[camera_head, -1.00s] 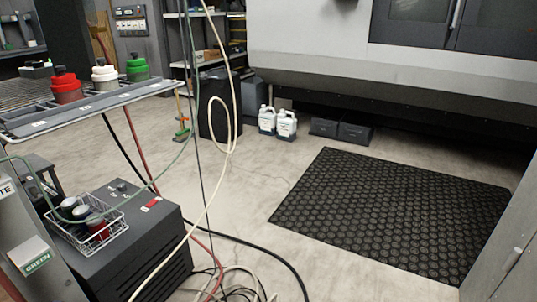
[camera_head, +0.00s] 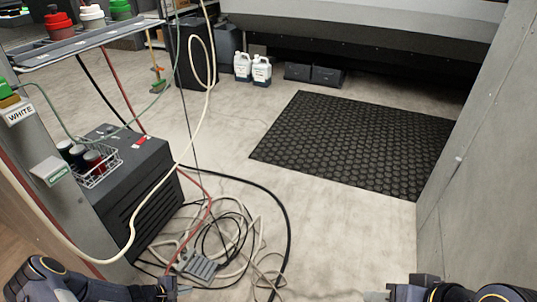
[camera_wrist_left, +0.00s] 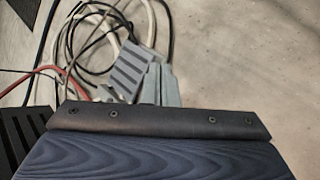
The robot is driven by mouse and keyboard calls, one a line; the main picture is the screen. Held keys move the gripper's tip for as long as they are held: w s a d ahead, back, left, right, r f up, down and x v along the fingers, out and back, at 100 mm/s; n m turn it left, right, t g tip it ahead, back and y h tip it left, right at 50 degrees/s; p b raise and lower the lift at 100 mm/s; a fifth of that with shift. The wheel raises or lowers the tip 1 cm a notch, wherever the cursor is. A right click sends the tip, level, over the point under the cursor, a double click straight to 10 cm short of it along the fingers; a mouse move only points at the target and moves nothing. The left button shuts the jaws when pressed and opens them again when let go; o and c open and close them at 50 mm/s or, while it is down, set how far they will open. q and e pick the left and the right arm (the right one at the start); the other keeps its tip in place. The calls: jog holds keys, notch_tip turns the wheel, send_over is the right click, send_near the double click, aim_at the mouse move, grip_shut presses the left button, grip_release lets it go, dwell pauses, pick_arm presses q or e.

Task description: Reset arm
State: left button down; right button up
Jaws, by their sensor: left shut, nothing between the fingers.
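My left arm enters at the bottom left of the head view, and its gripper (camera_head: 170,288) is shut and empty, low in the picture just below a grey foot pedal. In the left wrist view the closed grey fingertips (camera_wrist_left: 158,88) show beyond the dark wrist edge, with nothing between them. My right gripper (camera_head: 376,296) only just shows at the bottom right of the head view; its fingers are too cut off to read.
A grey foot pedal (camera_head: 199,266) lies among tangled hoses (camera_head: 235,225). A dark box unit (camera_head: 140,185) carries a wire basket (camera_head: 98,170). Red, white and green capped pots stand on a rack (camera_head: 95,40). A black mat (camera_head: 350,145) lies near a grey wall (camera_head: 475,150).

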pick_arm(q)
jog(key=w+d+r+m+g, duration=0.2)
jog(key=r+m, duration=0.7)
jog(key=r, duration=2.5)
jog(key=s+d+r+m, duration=0.3)
jog(key=s+d+r, duration=0.2)
jog(key=s+r, duration=0.45)
jog(key=s+d+r+m+t+y, duration=0.1)
jog(key=s+r+m, duration=0.1)
jog(key=s, duration=0.5)
jog(key=s+d+r+m+y, duration=0.1)
jog(key=s+r+y, duration=0.1)
jog(key=s, duration=0.5)
notch_tip(320, 180, up, 37)
jog(key=s+p, duration=0.1)
jog(key=p, duration=3.6)
jog(key=shift+a+f, duration=0.1)
